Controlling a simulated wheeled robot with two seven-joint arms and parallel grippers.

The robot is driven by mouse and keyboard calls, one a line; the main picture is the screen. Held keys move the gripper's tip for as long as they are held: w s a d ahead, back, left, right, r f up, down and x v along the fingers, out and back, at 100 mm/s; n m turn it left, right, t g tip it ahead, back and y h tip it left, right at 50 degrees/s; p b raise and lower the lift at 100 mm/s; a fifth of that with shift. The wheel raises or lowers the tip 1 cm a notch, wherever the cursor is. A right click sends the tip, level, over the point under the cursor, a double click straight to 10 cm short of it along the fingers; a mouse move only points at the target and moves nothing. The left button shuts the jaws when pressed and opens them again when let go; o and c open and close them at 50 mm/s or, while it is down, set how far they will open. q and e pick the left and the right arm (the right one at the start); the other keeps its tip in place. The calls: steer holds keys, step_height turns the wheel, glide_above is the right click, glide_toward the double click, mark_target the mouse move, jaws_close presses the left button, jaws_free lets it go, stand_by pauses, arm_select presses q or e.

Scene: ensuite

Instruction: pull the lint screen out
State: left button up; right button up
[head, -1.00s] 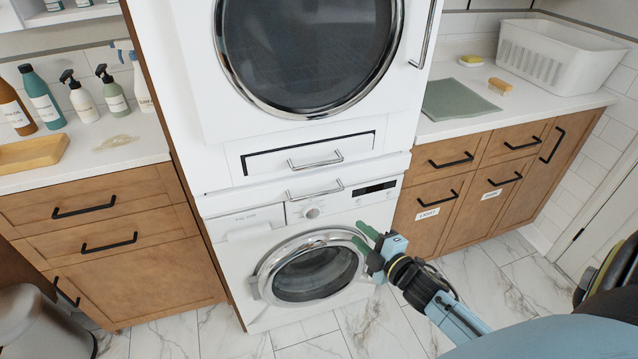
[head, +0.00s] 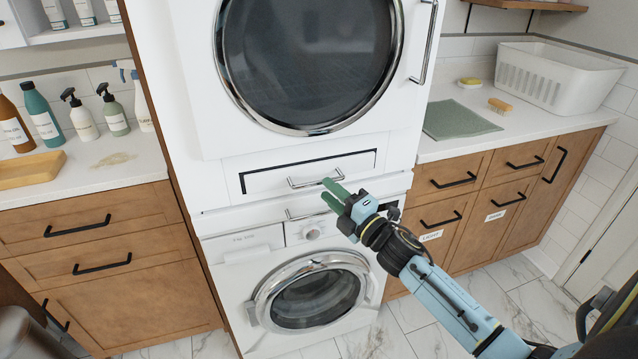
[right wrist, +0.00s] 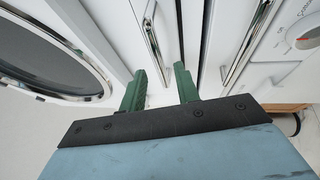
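The lint screen front (head: 268,180) is a white panel outlined in black below the big round dryer door, and it looks closed. Its chrome bar handle (head: 305,184) is partly overlapped by my right gripper (head: 332,193). That gripper is open and empty, its green fingers apart in front of the handle's right end. In the right wrist view, the gripper (right wrist: 160,88) has the lint screen's handle (right wrist: 153,40) ahead of it, between the fingertips' directions; contact does not show. My left gripper is out of view.
A second chrome handle (head: 296,215) lies just below, on the strip above the washer (head: 262,240). The dryer door (head: 308,60) is above. Wooden cabinets (head: 110,245) stand left and right. A white basket (head: 560,80) sits on the right counter.

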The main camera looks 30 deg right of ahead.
mark_target(319, 183)
steer(key=shift+x, duration=2.25)
jaws_close()
